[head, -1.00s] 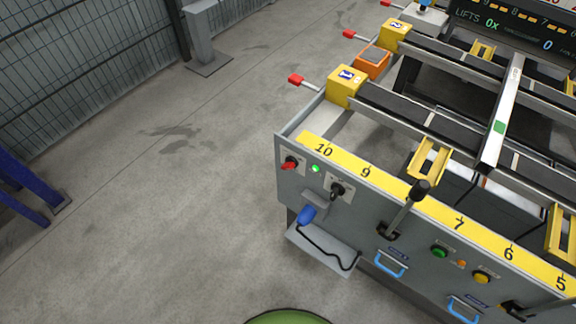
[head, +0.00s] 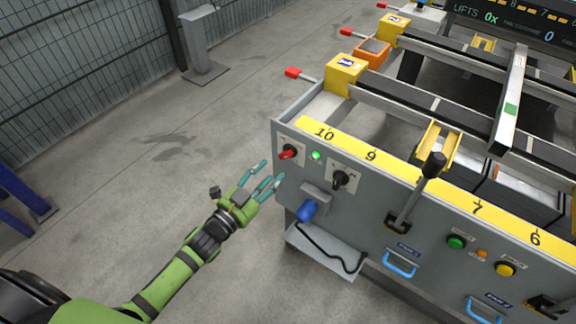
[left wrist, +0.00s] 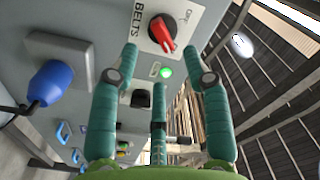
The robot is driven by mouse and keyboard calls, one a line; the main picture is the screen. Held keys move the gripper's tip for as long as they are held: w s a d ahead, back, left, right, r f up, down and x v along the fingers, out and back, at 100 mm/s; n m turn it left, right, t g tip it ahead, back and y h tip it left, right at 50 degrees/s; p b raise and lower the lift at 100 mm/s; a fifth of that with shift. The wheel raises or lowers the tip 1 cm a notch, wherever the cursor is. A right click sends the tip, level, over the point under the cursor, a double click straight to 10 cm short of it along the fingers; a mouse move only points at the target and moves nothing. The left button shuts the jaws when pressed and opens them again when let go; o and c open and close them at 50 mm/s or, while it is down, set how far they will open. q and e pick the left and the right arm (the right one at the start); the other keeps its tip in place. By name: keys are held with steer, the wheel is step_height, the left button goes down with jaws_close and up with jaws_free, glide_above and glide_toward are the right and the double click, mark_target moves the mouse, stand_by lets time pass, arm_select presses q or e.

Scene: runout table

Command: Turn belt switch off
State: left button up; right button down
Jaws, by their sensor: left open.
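The belt switch (head: 288,153) is a red rotary knob at the upper left end of the grey panel (head: 285,190). In the left wrist view the red knob (left wrist: 162,33) sits beside the word BELTS, with a lit green lamp (left wrist: 166,72) near it. My left gripper (head: 268,172) is open and empty, just left of the panel end and a little below the knob. In the left wrist view its teal fingers (left wrist: 160,62) spread towards the knob, with a visible gap. My right gripper is not in view.
A black rotary switch (head: 340,179), a blue plug (head: 307,211) with a black cable and a black lever (head: 415,195) are further right on the panel. Red-tipped handles (head: 292,73) stick out left of the table.

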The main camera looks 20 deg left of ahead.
mark_target(284, 159)
arm_select(q)
steer(key=x, duration=0.6)
steer(key=shift+f, duration=0.1)
jaws_close()
